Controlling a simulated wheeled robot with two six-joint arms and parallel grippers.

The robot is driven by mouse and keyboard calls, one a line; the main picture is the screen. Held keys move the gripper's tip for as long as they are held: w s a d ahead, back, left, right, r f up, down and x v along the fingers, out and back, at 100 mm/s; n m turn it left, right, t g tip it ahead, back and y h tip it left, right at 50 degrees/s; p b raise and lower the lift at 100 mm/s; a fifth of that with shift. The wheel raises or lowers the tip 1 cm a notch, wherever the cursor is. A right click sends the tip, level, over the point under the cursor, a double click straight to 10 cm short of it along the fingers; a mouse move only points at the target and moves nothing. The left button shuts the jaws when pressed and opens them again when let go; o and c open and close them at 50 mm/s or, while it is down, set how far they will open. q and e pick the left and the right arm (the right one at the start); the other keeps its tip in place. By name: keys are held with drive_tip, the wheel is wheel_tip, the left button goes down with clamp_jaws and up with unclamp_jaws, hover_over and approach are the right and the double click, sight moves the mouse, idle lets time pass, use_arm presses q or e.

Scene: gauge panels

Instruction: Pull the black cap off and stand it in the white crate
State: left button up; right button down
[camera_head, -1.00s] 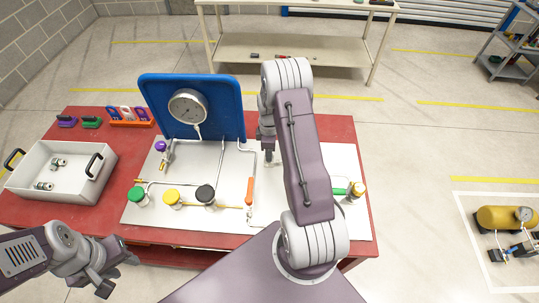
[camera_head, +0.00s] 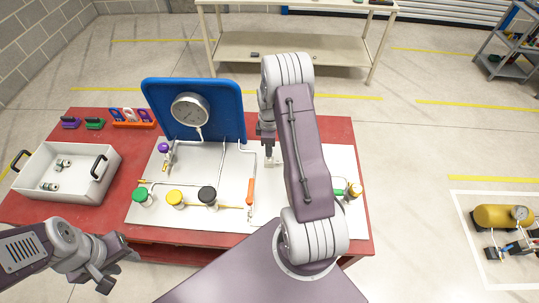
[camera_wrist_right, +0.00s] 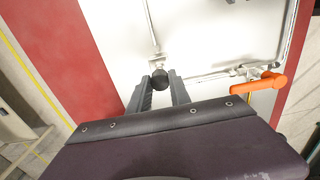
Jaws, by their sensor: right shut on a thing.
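The black cap (camera_wrist_right: 160,80) is between the fingertips of my right gripper (camera_wrist_right: 160,92) in the right wrist view, and the gripper is shut on it. A metal pipe end and fitting lie just beyond the cap; I cannot tell whether they still touch. In the head view my right gripper (camera_head: 267,146) is over the pale panel, right of the blue board, and its arm partly hides the area. The white crate (camera_head: 78,189) stands at the table's left end with metal fittings inside. My left gripper (camera_head: 116,267) is open and empty, in front of the table.
The blue board (camera_head: 220,97) with a round gauge (camera_head: 190,110) stands upright behind the panel. Green (camera_head: 140,195), yellow (camera_head: 175,198) and black (camera_head: 207,194) round knobs line the panel front. An orange lever (camera_head: 251,190) is near the arm. Coloured clips (camera_head: 132,117) lie behind the crate.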

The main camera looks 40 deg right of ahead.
drive_tip(key=shift+r+p, duration=0.7)
drive_tip(key=shift+r, duration=0.35)
